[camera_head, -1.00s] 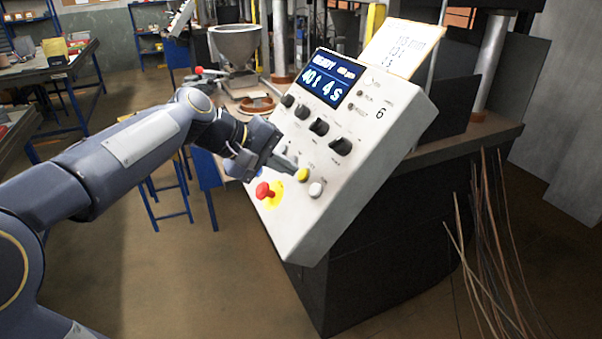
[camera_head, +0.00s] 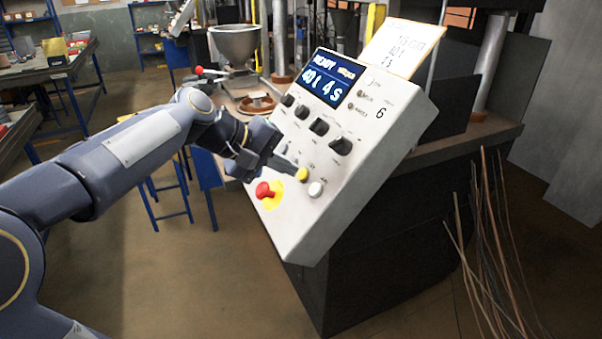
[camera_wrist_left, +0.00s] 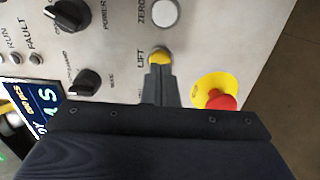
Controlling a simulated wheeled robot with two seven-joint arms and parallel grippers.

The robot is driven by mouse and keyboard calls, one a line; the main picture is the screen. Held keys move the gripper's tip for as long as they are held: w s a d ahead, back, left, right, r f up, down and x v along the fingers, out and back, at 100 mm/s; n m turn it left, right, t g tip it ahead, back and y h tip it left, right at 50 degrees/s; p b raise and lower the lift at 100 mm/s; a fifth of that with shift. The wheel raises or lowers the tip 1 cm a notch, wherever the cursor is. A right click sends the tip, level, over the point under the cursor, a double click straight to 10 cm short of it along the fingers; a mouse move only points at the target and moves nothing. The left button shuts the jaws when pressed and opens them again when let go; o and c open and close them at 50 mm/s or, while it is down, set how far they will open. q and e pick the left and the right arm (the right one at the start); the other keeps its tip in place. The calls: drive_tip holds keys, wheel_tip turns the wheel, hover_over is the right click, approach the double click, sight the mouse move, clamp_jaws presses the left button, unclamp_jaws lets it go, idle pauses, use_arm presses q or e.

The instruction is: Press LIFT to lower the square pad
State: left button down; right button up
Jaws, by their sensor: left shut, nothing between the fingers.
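The yellow LIFT button (camera_head: 302,174) is on the sloped white control panel (camera_head: 375,130). In the left wrist view the LIFT button (camera_wrist_left: 160,56) shows beside its printed label, just beyond my fingertips. My left gripper (camera_head: 294,172) is shut and empty, its tips at the yellow button; in the left wrist view the left gripper (camera_wrist_left: 160,72) covers the button's near edge. I cannot tell whether the button is pressed in. The panel display (camera_head: 330,80) reads READY, 40 t and 4 s. The square pad cannot be made out. My right gripper is not in view.
A red emergency stop (camera_head: 265,190) on a yellow base sits left of the LIFT button. A white ZERO button (camera_wrist_left: 165,14) is on its other side. Black knobs (camera_head: 319,126) stand above. Thin rods (camera_head: 485,250) rise at the right.

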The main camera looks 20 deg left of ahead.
use_arm(q)
drive_tip(key=shift+x, duration=0.95)
idle(0.6)
drive_tip(key=p+v, duration=0.2)
drive_tip(key=v, duration=0.6)
drive_tip(key=shift+p, duration=0.3)
idle(0.5)
drive_tip(key=s+d+f+m+g+y, duration=0.1)
drive_tip(key=s+d+f+m, duration=0.3)
drive_tip(key=s+f, duration=0.4)
drive_tip(key=s+d+f+m+y, duration=0.1)
drive_tip(key=s+d+f+m, duration=0.3)
drive_tip(key=s+f, duration=0.5)
drive_tip(key=s+d, duration=0.1)
drive_tip(key=s, duration=0.2)
drive_tip(key=shift+s+f+g+y, duration=0.2)
drive_tip(key=shift+f+g+y, duration=0.05)
drive_tip(key=shift+g+y, duration=0.15)
idle(1.2)
